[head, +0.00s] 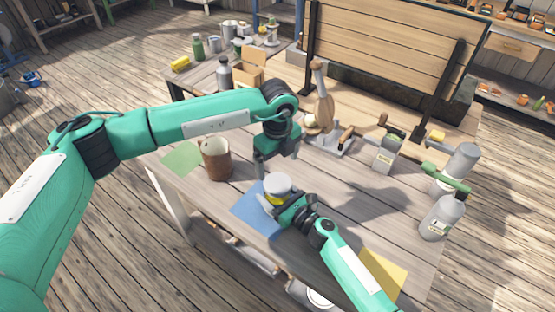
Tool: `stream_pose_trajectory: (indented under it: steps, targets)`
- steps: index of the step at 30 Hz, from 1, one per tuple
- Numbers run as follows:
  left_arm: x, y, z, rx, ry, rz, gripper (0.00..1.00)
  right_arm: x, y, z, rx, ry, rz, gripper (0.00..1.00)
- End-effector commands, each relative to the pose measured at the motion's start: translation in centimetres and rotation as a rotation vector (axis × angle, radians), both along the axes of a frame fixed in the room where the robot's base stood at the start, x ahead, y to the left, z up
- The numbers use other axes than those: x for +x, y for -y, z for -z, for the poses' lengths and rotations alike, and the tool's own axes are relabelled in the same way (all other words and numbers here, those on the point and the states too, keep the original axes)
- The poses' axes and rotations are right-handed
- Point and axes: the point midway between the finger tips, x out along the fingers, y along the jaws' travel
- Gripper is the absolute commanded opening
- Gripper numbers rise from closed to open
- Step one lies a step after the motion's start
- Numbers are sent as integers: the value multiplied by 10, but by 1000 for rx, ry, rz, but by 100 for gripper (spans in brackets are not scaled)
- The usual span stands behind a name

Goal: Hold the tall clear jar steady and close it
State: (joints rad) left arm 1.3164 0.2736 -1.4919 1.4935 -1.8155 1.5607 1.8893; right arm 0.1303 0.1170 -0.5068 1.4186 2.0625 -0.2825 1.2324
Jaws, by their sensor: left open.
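The jar (277,187) stands near the blue mat (250,212) at the table's near side. It has a pale, whitish top and a yellow band below; I cannot tell whether the pale top is a lid or clear wall. My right gripper (276,202) is at the jar's lower part, its fingers around it and seemingly shut on it; part of the jar is hidden behind them. My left gripper (277,166) points down just behind and above the jar, open and empty, with its fingers apart. No separate lid can be made out.
A brown canister (216,160) stands left, by a green mat (182,157). A yellow mat (384,272) lies at the near right. Grey bottles (441,217), a grey-green container (388,153) and a wooden-handled tool (321,98) stand right and behind. A plank backboard (400,55) rises at the rear.

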Motion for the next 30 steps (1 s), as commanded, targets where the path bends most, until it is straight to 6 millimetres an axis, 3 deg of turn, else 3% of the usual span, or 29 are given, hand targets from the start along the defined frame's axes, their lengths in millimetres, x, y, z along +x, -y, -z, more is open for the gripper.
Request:
stream_pose_trajectory:
  steps: [8, 22, 30]
  targets:
    - [0, 0, -2, -1, 0, -236, 89, 0, 0, 1, -1, -1, 0, 9]
    - [0, -1, 0, 0, 0, -266, 89, 0, 0, 1, -1, -1, 0, 9]
    - [0, -1, 33, 2, -3, -266, 89, 0, 0, 1, -1, -1, 0, 9]
